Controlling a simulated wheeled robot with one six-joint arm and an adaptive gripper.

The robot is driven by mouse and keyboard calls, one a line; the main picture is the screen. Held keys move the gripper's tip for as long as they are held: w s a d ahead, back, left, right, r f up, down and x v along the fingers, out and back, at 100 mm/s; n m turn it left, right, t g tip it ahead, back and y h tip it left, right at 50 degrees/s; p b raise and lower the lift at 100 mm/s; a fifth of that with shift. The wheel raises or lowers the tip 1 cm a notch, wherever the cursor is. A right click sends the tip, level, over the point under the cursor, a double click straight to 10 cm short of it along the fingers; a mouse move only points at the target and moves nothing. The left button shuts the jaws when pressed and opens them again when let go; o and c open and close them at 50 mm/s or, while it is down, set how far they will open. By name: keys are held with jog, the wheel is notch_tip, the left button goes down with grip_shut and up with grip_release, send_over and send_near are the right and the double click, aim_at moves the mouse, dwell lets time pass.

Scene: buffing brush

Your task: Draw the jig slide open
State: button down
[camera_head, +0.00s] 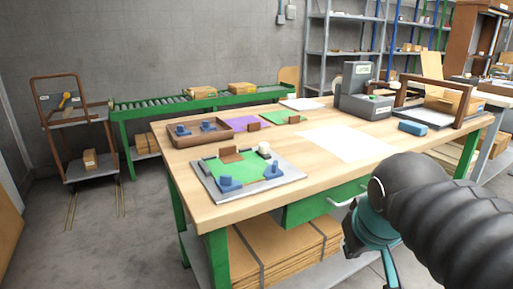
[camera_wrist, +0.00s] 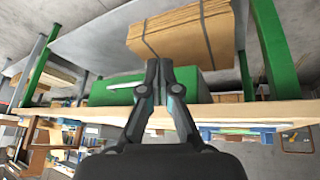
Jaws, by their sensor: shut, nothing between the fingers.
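A jig with a grey base plate (camera_head: 290,176) lies on the near left part of the workbench. It has a green bed (camera_head: 240,170), blue blocks (camera_head: 229,184) at its front and right, a brown block (camera_head: 230,154) and a white knob (camera_head: 264,149). Under the bench top is a green drawer (camera_head: 306,208) with a pale bar handle (camera_head: 341,202); it also shows in the wrist view (camera_wrist: 104,94). I cannot tell which part is the jig slide. My gripper (camera_wrist: 160,68) is shut and empty, its fingertips overlapping the drawer front. Contact is unclear. In the head view my arm partly hides it.
The workbench (camera_head: 205,209) has green legs and a lower shelf with strapped cardboard (camera_head: 283,253). On top are a brown tray (camera_head: 222,136), a white sheet (camera_head: 340,143), a grey machine (camera_head: 362,95) and a blue block (camera_head: 412,128).

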jog(key=w+a+r+n, duration=0.3)
jog(key=w+a+r, duration=0.4)
jog(key=w+a, duration=0.2)
jog(key=w+a+r+n+t+b, duration=0.1)
jog(key=w+a+r+n, duration=0.2)
jog(key=w+a+r, duration=0.4)
jog(key=w+a, duration=0.3)
jog(key=a, duration=0.4)
jog(key=shift+a+r+t, duration=0.15)
jog(key=shift+r+t, duration=0.05)
jog(key=shift+t, duration=0.1)
jog(key=shift+f, duration=0.1)
jog(key=b, duration=0.1)
send_near(258, 154)
jog(key=a+f, duration=0.3)
jog(key=shift+s+f, duration=0.25)
jog(key=shift+s, duration=0.05)
jog(key=w+d, duration=0.2)
jog(key=shift+w+f, duration=0.25)
jog(key=shift+w+d, duration=0.45)
